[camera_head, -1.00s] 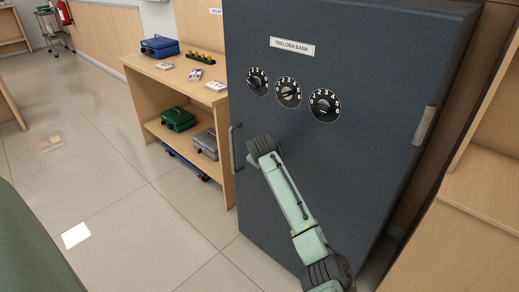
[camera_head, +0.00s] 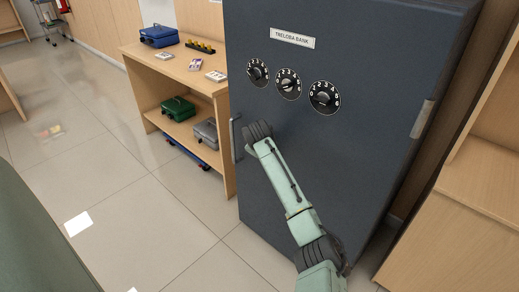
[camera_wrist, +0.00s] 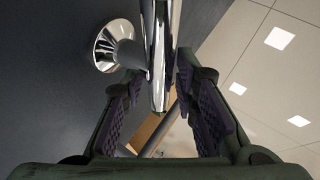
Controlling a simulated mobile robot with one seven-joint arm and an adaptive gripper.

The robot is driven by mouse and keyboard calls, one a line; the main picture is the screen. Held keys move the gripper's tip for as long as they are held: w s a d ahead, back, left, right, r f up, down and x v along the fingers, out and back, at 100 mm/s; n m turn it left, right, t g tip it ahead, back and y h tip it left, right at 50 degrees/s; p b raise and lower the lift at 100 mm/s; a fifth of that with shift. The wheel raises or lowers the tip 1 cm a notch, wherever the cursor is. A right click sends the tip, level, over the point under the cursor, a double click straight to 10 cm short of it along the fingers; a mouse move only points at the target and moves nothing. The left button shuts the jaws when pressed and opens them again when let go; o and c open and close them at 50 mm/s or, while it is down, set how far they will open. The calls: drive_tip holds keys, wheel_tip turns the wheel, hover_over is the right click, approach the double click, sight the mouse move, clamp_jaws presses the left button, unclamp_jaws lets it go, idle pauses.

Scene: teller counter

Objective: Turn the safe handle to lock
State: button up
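The dark grey safe (camera_head: 350,150) stands in the middle of the head view with its door shut. Its upright handle (camera_head: 234,141) is near the door's left edge. In the wrist view the handle (camera_wrist: 160,55) is a shiny chrome bar on a round mount against the dark door. My gripper (camera_wrist: 163,105) is open, with one dark ridged finger pad on each side of the bar's lower end. Gaps show between the pads and the bar. In the head view my arm's end is close to the handle's right side and hides the fingers.
Three black number dials (camera_head: 288,84) sit in a row on the door under a name plate (camera_head: 293,39). A wooden shelf unit (camera_head: 140,58) with boxes stands to the left. Wooden furniture (camera_head: 450,225) stands close on the right. Tiled floor (camera_head: 120,200) is clear at lower left.

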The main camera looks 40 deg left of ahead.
drive_tip(key=shift+o, duration=0.7)
drive_tip(key=shift+r, duration=0.1)
drive_tip(key=shift+s+r, duration=0.25)
drive_tip(key=shift+r, duration=0.05)
drive_tip(key=v, duration=1.1)
drive_tip(key=shift+d+r, duration=0.1)
